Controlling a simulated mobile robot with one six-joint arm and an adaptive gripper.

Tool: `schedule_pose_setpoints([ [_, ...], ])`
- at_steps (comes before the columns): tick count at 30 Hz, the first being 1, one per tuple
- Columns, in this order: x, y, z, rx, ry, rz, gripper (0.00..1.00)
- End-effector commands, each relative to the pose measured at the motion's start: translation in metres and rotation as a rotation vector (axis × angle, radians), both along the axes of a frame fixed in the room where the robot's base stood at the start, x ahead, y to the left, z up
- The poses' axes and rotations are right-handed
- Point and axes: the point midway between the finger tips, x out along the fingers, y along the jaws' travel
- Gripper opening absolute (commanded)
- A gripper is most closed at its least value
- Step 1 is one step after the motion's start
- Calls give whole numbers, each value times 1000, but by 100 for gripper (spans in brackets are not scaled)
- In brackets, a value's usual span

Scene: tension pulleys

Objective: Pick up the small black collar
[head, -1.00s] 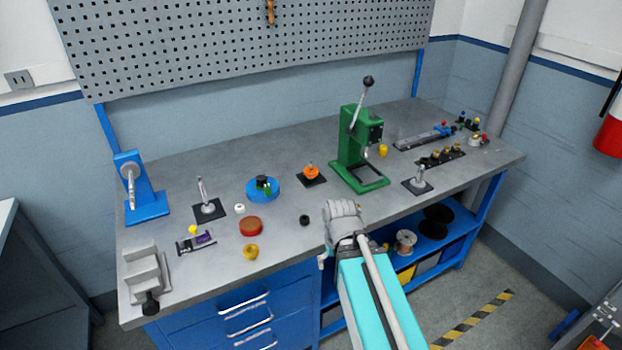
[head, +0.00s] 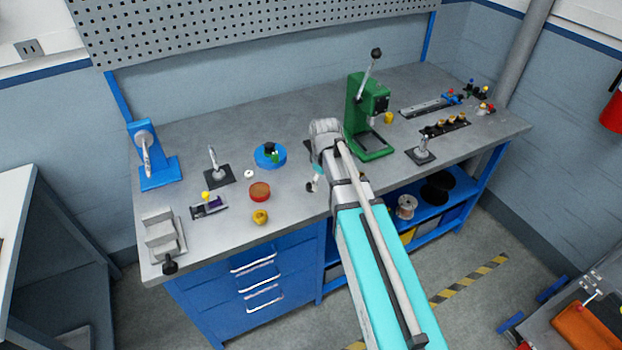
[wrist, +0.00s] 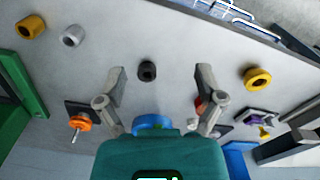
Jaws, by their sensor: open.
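The small black collar (wrist: 147,71) lies on the grey bench top in the wrist view, a short dark ring with a hole. My gripper (wrist: 161,77) is open and empty, its two fingers spread wide on either side of the collar in that picture. The collar appears nearer the left finger. I cannot tell how high the fingertips are above it. In the head view my gripper (head: 315,178) is over the middle of the bench, and I cannot make out the collar there; the gripper and arm seem to hide it.
A red disc (head: 260,191), a yellow ring (head: 260,217) and a blue pulley (head: 270,155) lie left of my gripper in the head view. The green press (head: 360,145) stands to its right. The wrist view shows an orange pulley (wrist: 80,123) near the left finger.

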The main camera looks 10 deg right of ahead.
Motion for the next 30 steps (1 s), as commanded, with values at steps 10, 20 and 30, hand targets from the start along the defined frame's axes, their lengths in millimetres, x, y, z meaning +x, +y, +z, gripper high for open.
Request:
schedule_pose_setpoints([
  [10, 78, 19, 44, 0, 0, 383, 87],
  [20, 84, 21, 45, 1, -1, 437, 87],
  [30, 84, 21, 40, 1, -1, 435, 87],
])
